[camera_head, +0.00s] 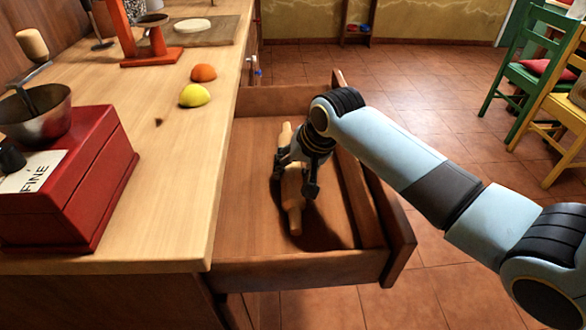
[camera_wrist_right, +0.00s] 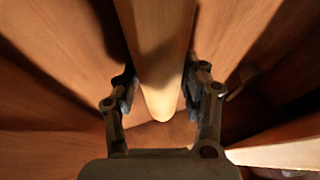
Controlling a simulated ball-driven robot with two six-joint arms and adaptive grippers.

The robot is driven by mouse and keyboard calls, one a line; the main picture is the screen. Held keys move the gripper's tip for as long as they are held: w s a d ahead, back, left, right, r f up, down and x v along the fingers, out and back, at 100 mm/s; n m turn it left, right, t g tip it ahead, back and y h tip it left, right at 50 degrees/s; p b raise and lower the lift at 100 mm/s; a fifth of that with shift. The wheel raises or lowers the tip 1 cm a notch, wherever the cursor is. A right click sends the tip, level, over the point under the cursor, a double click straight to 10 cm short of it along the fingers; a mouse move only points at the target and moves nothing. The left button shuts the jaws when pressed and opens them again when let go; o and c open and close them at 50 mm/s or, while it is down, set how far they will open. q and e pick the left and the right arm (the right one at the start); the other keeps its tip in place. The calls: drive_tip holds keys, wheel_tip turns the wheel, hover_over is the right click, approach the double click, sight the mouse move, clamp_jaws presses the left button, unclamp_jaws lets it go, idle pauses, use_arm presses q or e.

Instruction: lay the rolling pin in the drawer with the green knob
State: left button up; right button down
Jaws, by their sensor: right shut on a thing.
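The wooden rolling pin (camera_head: 293,205) is inside the open drawer (camera_head: 290,270), lying roughly along the drawer's long inner direction. My right gripper (camera_head: 294,180) reaches down into the drawer and is shut on the pin's middle. In the right wrist view, the pin (camera_wrist_right: 160,50) runs between the two fingers of the gripper (camera_wrist_right: 158,92). The pin casts a shadow on the drawer floor; I cannot tell whether it touches the floor. The outer face of the drawer front is turned away, so its knob is hidden. My left gripper is not in view.
The drawer floor left of the pin is clear. Chairs (camera_head: 530,75) stand far right on open tiled floor.

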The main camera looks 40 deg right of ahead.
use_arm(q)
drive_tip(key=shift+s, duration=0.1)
use_arm(e)
drive_tip(key=shift+r, duration=0.1)
drive_tip(key=c, duration=1.1)
unclamp_jaws()
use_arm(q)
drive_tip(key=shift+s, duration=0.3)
use_arm(e)
drive_tip(key=o, duration=0.4)
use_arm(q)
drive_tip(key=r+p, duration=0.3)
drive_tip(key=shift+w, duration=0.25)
use_arm(e)
drive_tip(key=v, duration=1.2)
drive_tip(key=shift+s, duration=0.1)
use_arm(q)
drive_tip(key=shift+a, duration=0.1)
